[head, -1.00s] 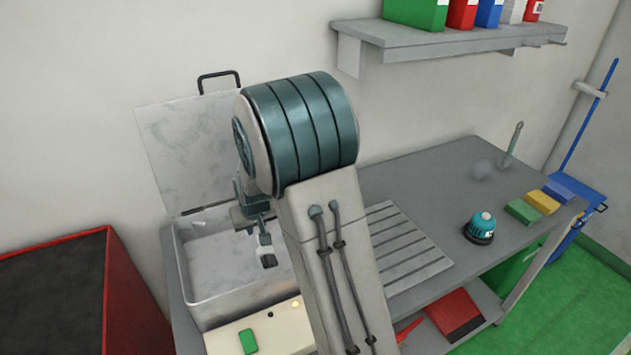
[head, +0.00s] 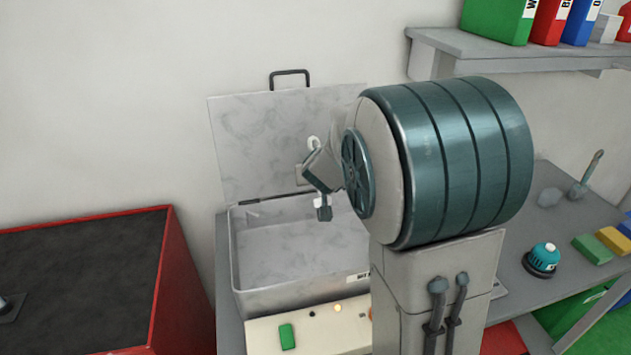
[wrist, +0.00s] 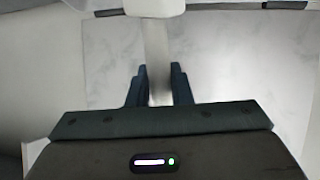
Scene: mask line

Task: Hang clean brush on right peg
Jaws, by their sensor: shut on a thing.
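My gripper (wrist: 160,84) is shut on the pale handle of the brush (wrist: 156,45) in the wrist view. A wider white part of the brush shows at the top edge. In the head view my gripper (head: 322,205) is a small dark shape above the open steel basin (head: 240,270), in front of its raised lid. The brush cannot be made out surely there, and my large arm joint hides much of the area to the right. I cannot identify the right peg in either view.
A wall shelf (head: 480,45) with coloured boxes is at upper right. On the bench (head: 510,270) are a teal round object (head: 543,258), coloured blocks (head: 597,248) and an upright tool (head: 592,170). A red-edged dark-topped unit (head: 90,270) stands left.

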